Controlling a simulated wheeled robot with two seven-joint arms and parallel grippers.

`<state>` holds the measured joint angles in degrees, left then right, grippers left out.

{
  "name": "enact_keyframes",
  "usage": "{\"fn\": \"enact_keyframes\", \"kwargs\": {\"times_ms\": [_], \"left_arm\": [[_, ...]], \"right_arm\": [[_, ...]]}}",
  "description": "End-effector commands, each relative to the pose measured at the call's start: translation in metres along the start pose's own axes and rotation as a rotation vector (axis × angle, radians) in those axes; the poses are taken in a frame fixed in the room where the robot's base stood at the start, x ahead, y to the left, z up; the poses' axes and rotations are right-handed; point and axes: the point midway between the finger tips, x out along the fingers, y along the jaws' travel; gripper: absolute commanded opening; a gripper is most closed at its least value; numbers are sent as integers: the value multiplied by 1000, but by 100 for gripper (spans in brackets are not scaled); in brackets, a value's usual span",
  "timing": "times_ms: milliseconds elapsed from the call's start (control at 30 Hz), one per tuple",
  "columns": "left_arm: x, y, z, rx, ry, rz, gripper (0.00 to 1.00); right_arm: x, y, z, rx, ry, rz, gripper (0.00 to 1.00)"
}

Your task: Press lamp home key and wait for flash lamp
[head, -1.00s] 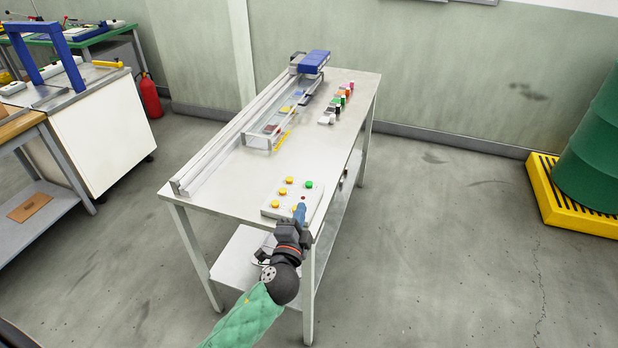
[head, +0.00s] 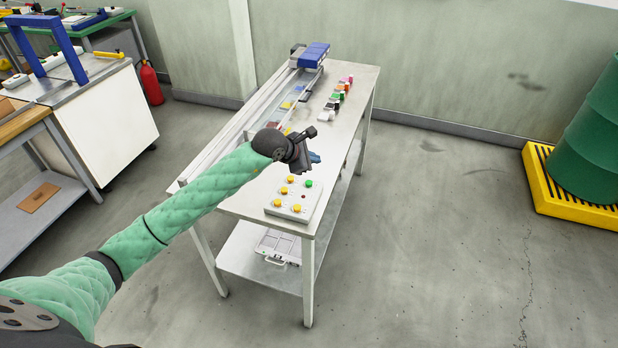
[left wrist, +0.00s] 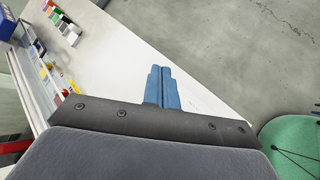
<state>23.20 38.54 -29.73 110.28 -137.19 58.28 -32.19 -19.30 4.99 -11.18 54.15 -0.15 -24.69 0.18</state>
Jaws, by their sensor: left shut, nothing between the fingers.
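The white key box (head: 311,202) lies near the front end of the table, with several yellow keys (head: 291,178), one green key (head: 309,183) and a small dark red round spot (head: 303,196), which looks unlit. I cannot read any labels, so I cannot tell which key is lamp home. My left gripper (head: 315,157) is above the table, just beyond the box and apart from its keys. Its blue fingers (left wrist: 165,78) are shut and empty in the left wrist view. My right gripper is not in view.
The gantry rail (head: 262,103) runs along the table's left side, with a blue block (head: 313,54) at its far end. Several small coloured blocks (head: 338,97) stand on the far right part. My left arm crosses the table's left edge. A green drum (head: 592,135) stands at right.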

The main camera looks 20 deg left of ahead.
Motion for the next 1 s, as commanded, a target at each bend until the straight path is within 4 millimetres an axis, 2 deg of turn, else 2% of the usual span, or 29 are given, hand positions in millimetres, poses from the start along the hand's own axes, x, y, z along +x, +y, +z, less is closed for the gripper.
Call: {"fn": "enact_keyframes", "kwargs": {"times_ms": [100,267,667,1000], "left_arm": [[-6,17,-12,45,80,19,0],[-7,22,-19,61,112,26,0],[-4,19,-21,58,109,24,0],[19,2,-43,57,109,24,0]], "right_arm": [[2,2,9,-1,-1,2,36],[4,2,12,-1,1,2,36],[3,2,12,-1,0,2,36],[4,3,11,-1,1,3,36]]}}
